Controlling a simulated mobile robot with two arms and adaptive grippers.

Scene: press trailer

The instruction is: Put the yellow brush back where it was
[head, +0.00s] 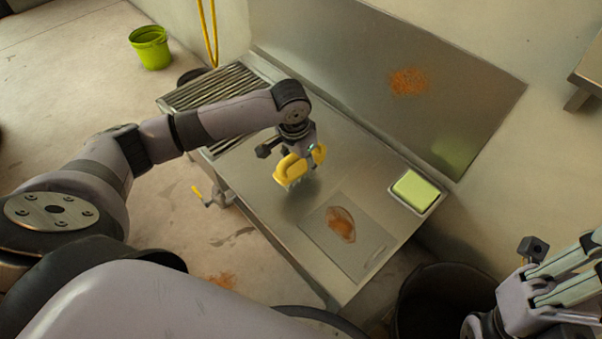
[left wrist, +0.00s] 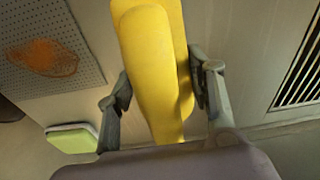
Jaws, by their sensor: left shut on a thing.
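The yellow brush (head: 291,168) is held by my left gripper (head: 301,155) above the steel table. It fills the middle of the left wrist view (left wrist: 158,70), between the two fingers of the left gripper (left wrist: 165,85). Pale bristles show at its lower side in the head view. A gap of steel surface shows below the brush, so it seems to hang above the table. My right gripper (head: 545,285) is at the lower right of the head view, away from the brush; its fingertips are partly cut off by the frame edge.
The steel table (head: 275,205) carries a perforated plate (head: 370,250) with an orange-brown stain (head: 341,225), and a slatted rack (head: 215,88) at its far left. A green sponge-like block (head: 415,190) sits in a tray at the right. A dark bin (head: 440,300) and a green bucket (head: 151,48) stand on the floor.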

